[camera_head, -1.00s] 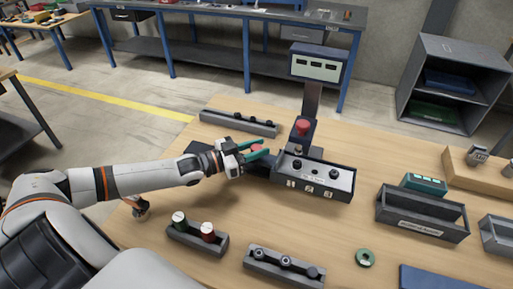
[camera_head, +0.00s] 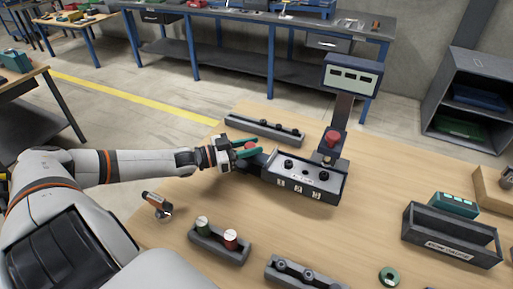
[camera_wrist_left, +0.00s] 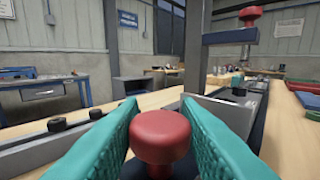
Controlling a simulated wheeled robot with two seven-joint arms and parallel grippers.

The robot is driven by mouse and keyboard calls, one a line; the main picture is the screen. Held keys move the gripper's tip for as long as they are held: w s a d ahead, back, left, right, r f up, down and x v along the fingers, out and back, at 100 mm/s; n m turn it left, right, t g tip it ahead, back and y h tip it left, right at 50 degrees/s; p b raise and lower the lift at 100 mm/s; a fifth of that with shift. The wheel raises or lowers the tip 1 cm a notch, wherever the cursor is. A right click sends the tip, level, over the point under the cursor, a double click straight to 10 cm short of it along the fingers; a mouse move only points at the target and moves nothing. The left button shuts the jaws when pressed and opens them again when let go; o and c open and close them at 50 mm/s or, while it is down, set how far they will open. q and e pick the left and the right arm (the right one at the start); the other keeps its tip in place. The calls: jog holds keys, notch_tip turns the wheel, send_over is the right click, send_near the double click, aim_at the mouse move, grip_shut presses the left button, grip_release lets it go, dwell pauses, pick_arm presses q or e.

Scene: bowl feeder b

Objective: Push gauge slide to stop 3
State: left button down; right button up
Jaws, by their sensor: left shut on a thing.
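The grey gauge (camera_head: 305,181) with three numbered labels on its front stands on the wooden bench. A red round knob (camera_wrist_left: 162,136) stands between the green fingers of my left gripper (camera_wrist_left: 163,125) in the left wrist view. In the head view this knob (camera_head: 251,146) shows at the gauge's left end, above a dark part. My left gripper (camera_head: 250,149) is shut on the knob. The fingers partly hide it in the head view. My right gripper is out of view.
A post with a display (camera_head: 351,76) and a second red knob (camera_head: 332,138) stands behind the gauge. A long grey rail (camera_head: 264,129) lies behind my gripper. A grey bin (camera_head: 450,240) stands right. Bare bench lies between.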

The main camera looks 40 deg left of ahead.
pick_arm(q)
jog(key=c, duration=1.1)
grip_release()
jog(key=shift+a, duration=0.1)
jog(key=shift+s, duration=0.1)
jog(key=p+v, duration=0.2)
jog(key=v, duration=0.9)
jog(key=shift+s+a+p, duration=0.3)
jog(key=shift+p, duration=0.1)
